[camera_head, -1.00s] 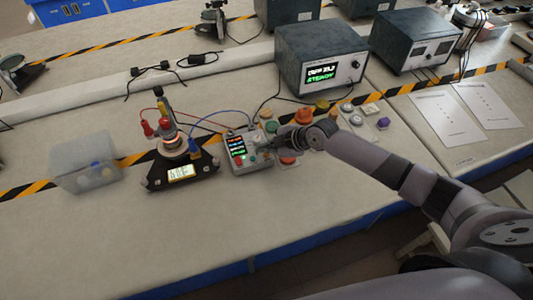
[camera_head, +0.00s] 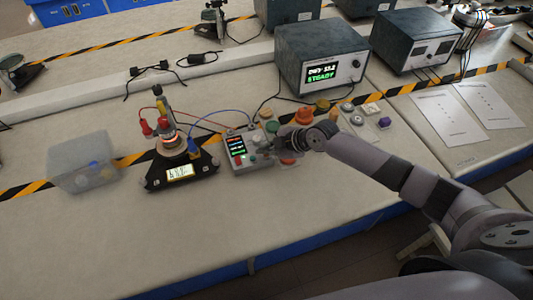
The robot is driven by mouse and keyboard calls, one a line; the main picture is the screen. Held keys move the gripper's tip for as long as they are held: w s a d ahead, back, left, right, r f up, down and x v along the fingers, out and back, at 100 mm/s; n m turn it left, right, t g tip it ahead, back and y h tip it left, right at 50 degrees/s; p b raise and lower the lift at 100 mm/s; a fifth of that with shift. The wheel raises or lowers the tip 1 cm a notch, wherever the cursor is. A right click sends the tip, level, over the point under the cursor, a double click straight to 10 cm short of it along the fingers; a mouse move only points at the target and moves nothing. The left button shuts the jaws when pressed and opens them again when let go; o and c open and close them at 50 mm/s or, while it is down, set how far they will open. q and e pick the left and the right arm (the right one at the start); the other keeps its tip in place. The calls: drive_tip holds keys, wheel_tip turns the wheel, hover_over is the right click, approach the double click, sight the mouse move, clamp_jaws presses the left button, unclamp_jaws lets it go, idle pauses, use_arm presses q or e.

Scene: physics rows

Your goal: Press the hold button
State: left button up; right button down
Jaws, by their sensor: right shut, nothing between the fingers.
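A small grey control box (camera_head: 240,151) with a dark screen of coloured text lines and a few buttons sits mid-bench. A red button (camera_head: 240,163) and a green button (camera_head: 252,158) show on its front. I cannot read which button is the hold button. My right gripper (camera_head: 277,147) is shut and empty at the right side of the box. It hides part of the box's right side, and I cannot tell if it touches. My left gripper is not in view.
A black device (camera_head: 180,171) with a lit display and cables stands left of the box. A translucent bin (camera_head: 82,163) is farther left. A large dark instrument (camera_head: 320,57) reading "STEADY" is behind. Coloured weights or knobs (camera_head: 304,115) lie close by. The front bench is clear.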

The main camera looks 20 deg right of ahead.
sight(266, 156)
drive_tip(key=shift+f+b, duration=0.35)
drive_tip(key=shift+b, duration=0.05)
drive_tip(key=shift+r, duration=0.15)
idle(0.5)
drive_tip(key=shift+r+p, duration=0.55)
drive_tip(key=shift+r, duration=0.1)
drive_tip(key=shift+r, duration=0.15)
wheel_tip(266, 156, up, 5)
drive_tip(key=p, duration=0.3)
drive_tip(key=shift+p, duration=0.35)
